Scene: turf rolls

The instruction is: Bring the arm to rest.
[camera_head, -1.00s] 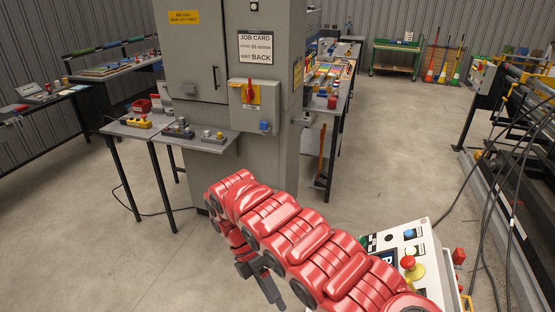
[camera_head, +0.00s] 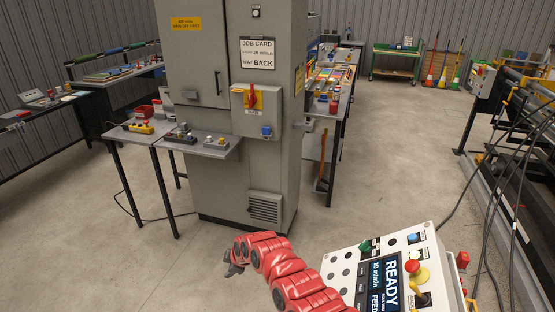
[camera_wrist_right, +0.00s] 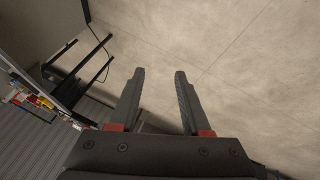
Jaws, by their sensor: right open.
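My right arm (camera_head: 290,278) is red and comes in from the bottom of the head view. It is bent, with my right gripper (camera_head: 232,268) at its far left end, small and partly hidden by the arm. In the right wrist view the right gripper (camera_wrist_right: 160,75) shows two dark fingers held apart with nothing between them. Bare concrete floor lies beyond the fingers. My left gripper is not in view.
A white control panel (camera_head: 340,262) with a READY screen and a red button stands just right of my right arm. A grey cabinet (camera_head: 272,165) stands ahead, with a small side table (camera_head: 222,152) at its left. Open floor (camera_head: 400,170) lies to the right of the cabinet.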

